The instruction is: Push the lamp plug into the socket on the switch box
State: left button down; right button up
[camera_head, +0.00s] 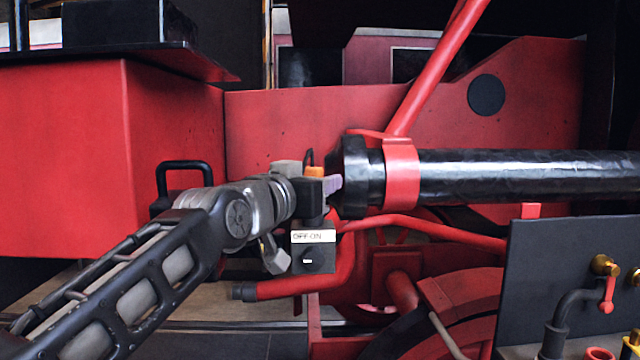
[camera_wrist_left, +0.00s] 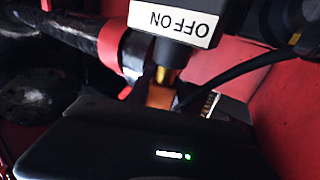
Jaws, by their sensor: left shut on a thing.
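The switch box (camera_head: 312,262) is dark, with a white OFF/ON label and a small knob below it. In the left wrist view the box (camera_wrist_left: 212,8) is at the top, its label upside down, with a dark socket part (camera_wrist_left: 171,52) toward my gripper. My left gripper (camera_head: 316,184) is just above the box and shut on the orange lamp plug (camera_head: 315,171). In the left wrist view the plug (camera_wrist_left: 158,96) is between the fingers, with a narrow yellowish piece between it and the socket part. I cannot tell how deep it sits. My right gripper is out of view.
A black cable (camera_wrist_left: 238,67) runs right from beside the plug. A thick black cylinder (camera_head: 500,175) with a red collar lies just right of my gripper. Red pipes (camera_head: 420,228) pass beside the box. A dark panel with valves (camera_head: 570,270) stands lower right.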

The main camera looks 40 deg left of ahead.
pick_arm(q)
jog(key=shift+f+b, duration=0.65)
jog(key=shift+b, duration=0.35)
dwell(0.8)
jog(key=shift+f, duration=0.1)
jog(key=c, duration=1.1)
grip_release()
jog(key=shift+o, duration=0.2)
jog(key=shift+r, duration=0.4)
notch_tip(320, 180, up, 9)
jog(key=p, duration=0.1)
jog(key=shift+r, duration=0.15)
